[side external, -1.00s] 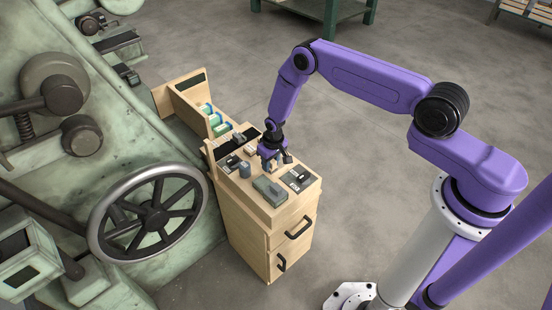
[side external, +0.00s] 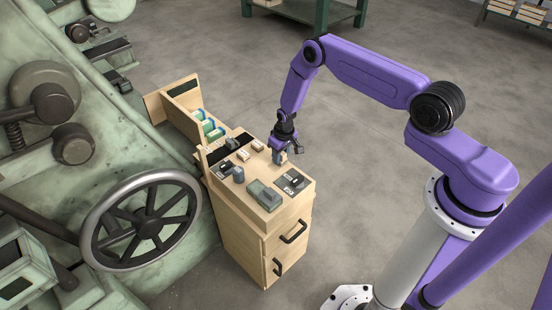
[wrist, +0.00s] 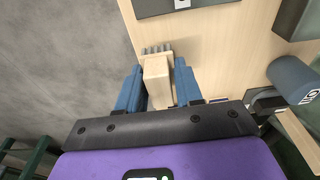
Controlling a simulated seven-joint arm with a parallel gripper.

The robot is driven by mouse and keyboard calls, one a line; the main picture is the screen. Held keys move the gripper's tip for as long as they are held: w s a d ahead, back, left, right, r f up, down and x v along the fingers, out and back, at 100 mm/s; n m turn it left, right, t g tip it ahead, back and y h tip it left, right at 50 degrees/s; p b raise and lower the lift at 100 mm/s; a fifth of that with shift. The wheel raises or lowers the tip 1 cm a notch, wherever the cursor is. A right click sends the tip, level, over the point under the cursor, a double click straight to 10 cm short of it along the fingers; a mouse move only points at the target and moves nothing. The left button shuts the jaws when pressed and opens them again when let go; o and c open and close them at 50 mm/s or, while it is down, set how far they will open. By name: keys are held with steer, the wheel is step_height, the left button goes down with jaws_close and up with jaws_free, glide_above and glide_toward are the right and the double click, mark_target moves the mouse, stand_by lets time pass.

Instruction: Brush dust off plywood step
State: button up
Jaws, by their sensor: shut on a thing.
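My gripper (wrist: 158,88) is shut on a small pale wooden brush (wrist: 157,75), its two blue fingers on either side. Grey bristles show at the brush's far end, against the plywood; I cannot tell whether they touch it. In the side view my gripper (side external: 280,156) is low at the right edge of the plywood cabinet top (side external: 232,186), and the brush is mostly hidden there. The plywood surface (wrist: 215,55) fills the upper right of the wrist view. I cannot make out a separate step or any dust.
A grey-green block (side external: 263,195), a blue cylinder (side external: 238,174) and dark panels stand on the top. The cylinder also shows in the wrist view (wrist: 293,78). A tray of coloured blocks (side external: 208,125) is behind. A green machine with a handwheel (side external: 147,222) stands left.

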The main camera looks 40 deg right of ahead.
mark_target(271, 168)
steer(key=shift+a+r, duration=0.1)
steer(key=shift+r, duration=3.75)
steer(key=shift+f, duration=0.25)
steer(key=shift+f, duration=3.75)
steer(key=shift+a, duration=0.35)
steer(key=shift+c, duration=0.4)
steer(key=shift+a+f, duration=0.2)
steer(key=shift+a, duration=1.4)
steer(key=d, duration=0.4)
steer(key=shift+r, duration=4.1)
